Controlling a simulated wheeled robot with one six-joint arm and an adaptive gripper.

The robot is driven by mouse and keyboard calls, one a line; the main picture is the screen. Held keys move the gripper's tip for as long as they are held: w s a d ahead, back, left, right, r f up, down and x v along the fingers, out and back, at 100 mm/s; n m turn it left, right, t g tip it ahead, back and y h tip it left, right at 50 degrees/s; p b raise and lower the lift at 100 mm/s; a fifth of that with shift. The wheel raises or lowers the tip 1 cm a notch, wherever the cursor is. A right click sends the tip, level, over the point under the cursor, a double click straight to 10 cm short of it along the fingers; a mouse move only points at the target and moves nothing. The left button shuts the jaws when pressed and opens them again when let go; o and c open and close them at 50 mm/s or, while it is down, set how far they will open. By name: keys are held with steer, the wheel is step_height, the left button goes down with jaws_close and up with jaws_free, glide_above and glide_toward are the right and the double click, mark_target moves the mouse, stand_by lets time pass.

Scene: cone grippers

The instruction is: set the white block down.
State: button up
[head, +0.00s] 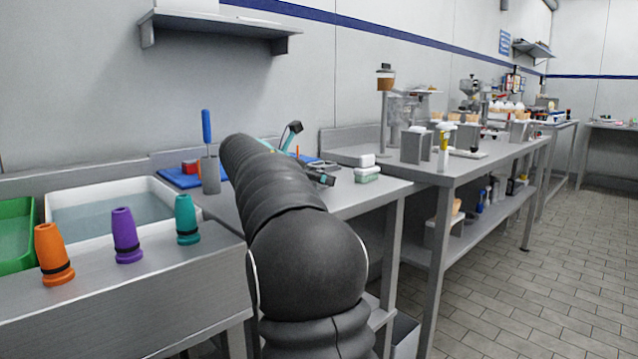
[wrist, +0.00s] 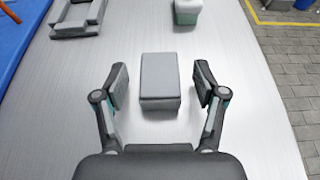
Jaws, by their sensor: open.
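A pale, greyish-white block (wrist: 160,80) lies flat on the metal worktop (wrist: 240,110) in the wrist view. My gripper (wrist: 160,84) is open, with one finger on each side of the block and a visible gap on both sides. Nothing is held. In the head view my gripper (head: 322,178) is small and partly behind my dark arm, low over the worktop. I cannot make out the block between the fingers there.
A white and green box (wrist: 187,12) stands beyond the block, and it also shows in the head view (head: 367,174). A grey tray (wrist: 78,18) and blue mat (wrist: 15,35) are at the left. Bare worktop surrounds the block. The worktop's edge is at the right.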

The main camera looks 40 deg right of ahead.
steer(key=shift+d+f, duration=0.15)
steer(key=shift+d, duration=0.25)
steer(key=c, duration=1.3)
jaws_close()
